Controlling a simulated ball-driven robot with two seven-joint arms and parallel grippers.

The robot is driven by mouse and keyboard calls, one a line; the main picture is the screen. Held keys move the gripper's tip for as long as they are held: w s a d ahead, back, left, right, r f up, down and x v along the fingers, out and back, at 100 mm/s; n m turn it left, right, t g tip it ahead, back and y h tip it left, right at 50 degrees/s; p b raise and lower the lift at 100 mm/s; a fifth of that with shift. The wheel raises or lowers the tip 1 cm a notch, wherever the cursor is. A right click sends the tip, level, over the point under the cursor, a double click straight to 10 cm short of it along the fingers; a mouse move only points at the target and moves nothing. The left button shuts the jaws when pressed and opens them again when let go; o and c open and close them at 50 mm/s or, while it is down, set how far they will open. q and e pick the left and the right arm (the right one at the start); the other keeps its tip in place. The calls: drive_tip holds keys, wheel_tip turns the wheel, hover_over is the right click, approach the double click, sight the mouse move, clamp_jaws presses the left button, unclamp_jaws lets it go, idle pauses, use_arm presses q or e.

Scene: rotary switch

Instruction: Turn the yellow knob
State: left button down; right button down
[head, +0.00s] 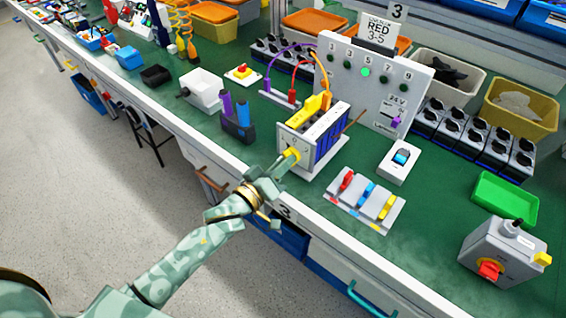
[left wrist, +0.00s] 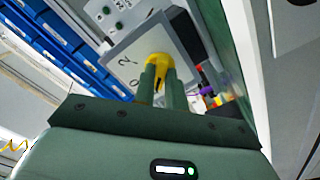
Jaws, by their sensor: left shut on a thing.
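The yellow knob (head: 292,154) sits on the front face of a grey-white box (head: 300,168) on the green bench. My left gripper (head: 280,167) reaches in from the front edge and is shut on the knob. In the left wrist view the yellow knob (left wrist: 157,66) shows between the two green fingers (left wrist: 157,88), in front of a pale plate with printed digits. The fingers hide part of the knob. My right gripper is in neither view.
Dark holders with purple and blue handles (head: 238,122) stand left.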

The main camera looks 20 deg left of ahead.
use_arm(q)
drive_tip(key=m+p, duration=0.2)
drive_tip(key=m, duration=0.1)
drive_tip(key=shift+r+m, duration=0.1)
drive_tip(key=shift+m, duration=0.2)
drive_tip(key=m+p, duration=0.2)
drive_tip(key=m, duration=0.3)
drive_tip(key=shift+a+m, duration=0.1)
drive_tip(key=shift+m, duration=0.2)
drive_tip(key=m, duration=0.3)
drive_tip(key=shift+m+p, duration=0.3)
drive_tip(key=shift+p, duration=0.05)
drive_tip(key=shift+m, duration=2.2)
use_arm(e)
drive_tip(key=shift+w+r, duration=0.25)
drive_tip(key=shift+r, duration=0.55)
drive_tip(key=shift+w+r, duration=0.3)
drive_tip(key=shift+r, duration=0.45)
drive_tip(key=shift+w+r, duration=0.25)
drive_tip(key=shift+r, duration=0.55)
use_arm(q)
drive_tip(key=c, duration=1.4)
unclamp_jaws()
drive_tip(key=shift+c, duration=0.2)
